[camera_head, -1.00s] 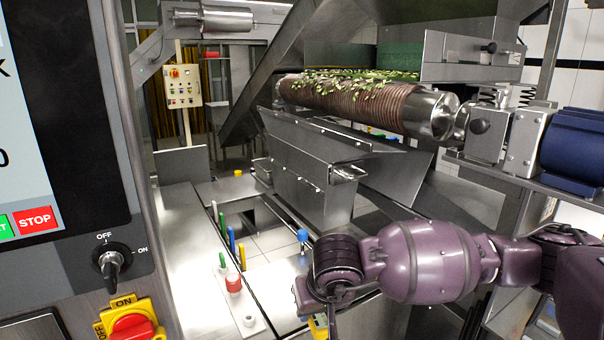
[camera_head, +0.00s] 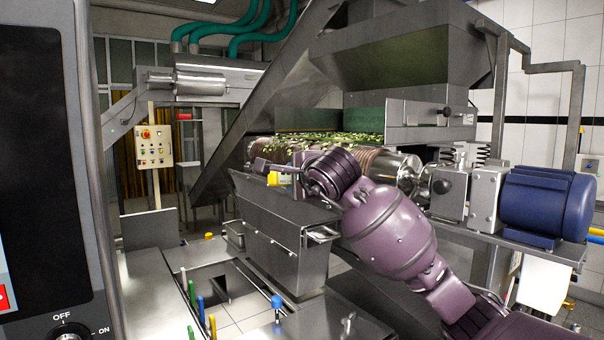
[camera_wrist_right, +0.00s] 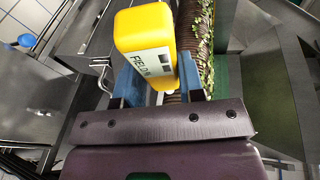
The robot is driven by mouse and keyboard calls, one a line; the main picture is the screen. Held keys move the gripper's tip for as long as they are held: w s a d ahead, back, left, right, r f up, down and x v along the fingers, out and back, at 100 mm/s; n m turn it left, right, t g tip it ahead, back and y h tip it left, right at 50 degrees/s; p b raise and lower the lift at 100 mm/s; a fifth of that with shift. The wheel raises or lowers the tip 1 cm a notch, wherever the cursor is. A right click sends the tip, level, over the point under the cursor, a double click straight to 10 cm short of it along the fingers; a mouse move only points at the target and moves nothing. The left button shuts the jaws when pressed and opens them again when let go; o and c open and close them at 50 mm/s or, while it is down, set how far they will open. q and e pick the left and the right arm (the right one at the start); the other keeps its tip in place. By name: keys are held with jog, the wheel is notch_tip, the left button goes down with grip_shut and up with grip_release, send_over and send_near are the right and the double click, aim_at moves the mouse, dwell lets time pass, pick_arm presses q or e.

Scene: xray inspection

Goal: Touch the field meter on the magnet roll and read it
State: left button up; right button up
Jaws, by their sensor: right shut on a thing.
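The yellow field meter (camera_wrist_right: 145,38) is between the blue fingers of my right gripper (camera_wrist_right: 158,78), which is shut on it. Part of a "FIELD" label shows on its side; no reading can be made out. In the head view the meter is a small yellow patch (camera_head: 274,178), mostly hidden by my gripper (camera_head: 268,168). The copper-banded magnet roll (camera_head: 382,164) carries green leafy bits and runs behind my right wrist. In the wrist view the roll (camera_wrist_right: 196,50) lies just right of the meter. I cannot tell whether they touch. My left gripper is not in view.
A steel chute box (camera_head: 285,245) stands below the roll. A blue motor (camera_head: 545,205) is at the roll's right end, and a steel hopper (camera_head: 405,60) hangs above. A control panel (camera_head: 40,180) fills the left edge. Colored posts (camera_head: 200,315) stand lower left.

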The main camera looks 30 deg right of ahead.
jog(key=w+d, duration=0.1)
jog(key=d, duration=0.8)
jog(key=shift+w+m+h, duration=0.3)
jog(key=shift+d+r, duration=0.1)
jog(key=shift+d, duration=0.45)
dwell(1.8)
jog(key=shift+a, duration=0.2)
dwell(0.7)
jog(key=shift+a+b, duration=0.3)
jog(key=shift+a, duration=0.25)
jog(key=shift+a, duration=0.1)
jog(key=s+a+r, duration=0.1)
jog(key=a, duration=0.5)
jog(key=shift+s+a, duration=0.3)
dwell(0.3)
